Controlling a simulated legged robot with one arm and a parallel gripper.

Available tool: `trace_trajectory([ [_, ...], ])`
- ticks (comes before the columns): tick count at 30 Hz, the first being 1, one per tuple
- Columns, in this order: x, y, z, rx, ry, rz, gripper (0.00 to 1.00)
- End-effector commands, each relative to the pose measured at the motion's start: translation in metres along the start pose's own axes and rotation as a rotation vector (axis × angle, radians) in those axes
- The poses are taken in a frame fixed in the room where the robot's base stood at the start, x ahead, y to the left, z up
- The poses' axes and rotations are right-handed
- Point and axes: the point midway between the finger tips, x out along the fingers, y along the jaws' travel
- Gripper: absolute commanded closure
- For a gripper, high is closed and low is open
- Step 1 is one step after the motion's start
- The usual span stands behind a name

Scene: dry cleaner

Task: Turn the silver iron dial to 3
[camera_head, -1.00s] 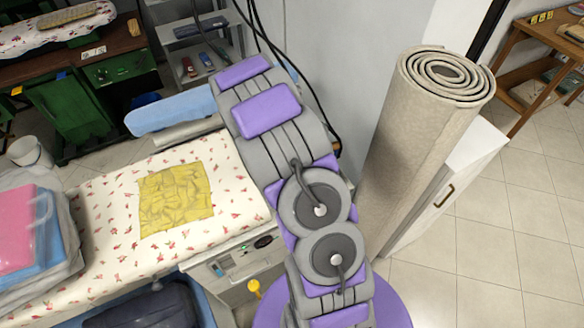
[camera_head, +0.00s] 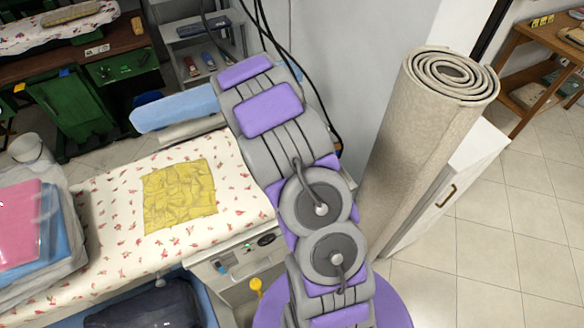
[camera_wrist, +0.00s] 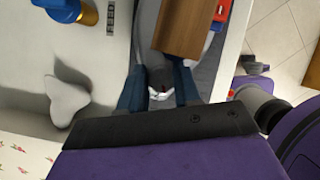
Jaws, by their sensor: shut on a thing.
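In the wrist view, my gripper (camera_wrist: 159,92) has its two dark blue fingers on either side of a small silver-and-dark dial (camera_wrist: 160,93), closed on it. Most of the dial is hidden between the fingers, and I cannot read its number. A brown wooden handle (camera_wrist: 187,26), apparently the iron's, lies just beyond the fingers. In the head view, my arm hides the gripper and the iron.
A blue and brass knob (camera_wrist: 75,8) and a pale lever (camera_wrist: 65,102) are left of my fingers. In the head view, a yellow cloth (camera_head: 180,196) lies on the floral ironing board (camera_head: 110,215). A rolled carpet (camera_head: 425,140) stands right of my arm.

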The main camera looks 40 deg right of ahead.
Motion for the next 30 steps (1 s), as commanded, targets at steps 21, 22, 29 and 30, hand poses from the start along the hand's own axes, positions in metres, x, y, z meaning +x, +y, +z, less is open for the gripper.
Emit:
trace_trajectory([
  [21, -0.0001, -0.0007, 0.0016, 0.000, -0.002, -0.002, 0.52],
  [22, -0.0001, -0.0007, 0.0014, 0.000, -0.002, -0.002, 0.49],
  [29, 0.0001, -0.0001, 0.0006, 0.000, -0.001, -0.002, 0.43],
  [30, 0.0000, 0.0000, 0.0006, 0.000, -0.001, -0.002, 0.43],
])
